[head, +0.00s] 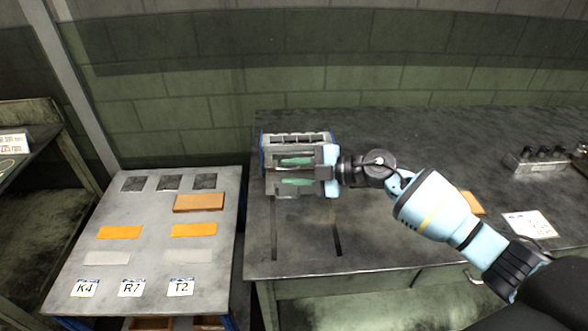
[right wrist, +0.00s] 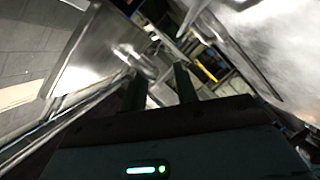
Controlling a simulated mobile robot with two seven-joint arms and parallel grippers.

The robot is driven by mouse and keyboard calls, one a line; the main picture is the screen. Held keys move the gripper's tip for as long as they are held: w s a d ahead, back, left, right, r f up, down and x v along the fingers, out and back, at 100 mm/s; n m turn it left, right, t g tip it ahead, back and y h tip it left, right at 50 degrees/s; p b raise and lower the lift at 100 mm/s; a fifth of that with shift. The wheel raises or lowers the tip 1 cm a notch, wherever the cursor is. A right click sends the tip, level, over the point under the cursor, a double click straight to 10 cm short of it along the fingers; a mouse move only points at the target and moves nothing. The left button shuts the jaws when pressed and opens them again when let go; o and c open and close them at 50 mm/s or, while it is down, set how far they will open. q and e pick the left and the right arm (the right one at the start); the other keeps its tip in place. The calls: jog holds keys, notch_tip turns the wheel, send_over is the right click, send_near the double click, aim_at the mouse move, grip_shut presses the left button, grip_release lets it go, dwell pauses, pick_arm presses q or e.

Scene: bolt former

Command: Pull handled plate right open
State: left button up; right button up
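A grey and blue boxy machine (head: 270,187) with slots along its top stands on the dark workbench. Two green parts, an upper one (head: 297,161) and a lower one (head: 298,182), lie along its front. I cannot tell for certain which part is the right handled plate. My right gripper (head: 325,173) is at the machine's right end and hides part of it. In the right wrist view its two dark fingers (right wrist: 160,80) stand apart, with bright metal of the machine (right wrist: 150,62) beyond and between them. I cannot tell whether they touch it. My left gripper is out of view.
A grey side table (head: 140,215) at left holds orange and grey blocks, dark squares and labels K4, R7 and T2. The workbench (head: 400,140) has an orange block, a white sheet and a metal block to the right. A brick wall stands behind.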

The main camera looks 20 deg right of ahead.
jog(key=shift+w+r, duration=0.1)
jog(key=shift+s+d, duration=0.25)
jog(key=shift+d, duration=0.2)
jog(key=v, duration=0.7)
jog(key=shift+a+r, duration=0.1)
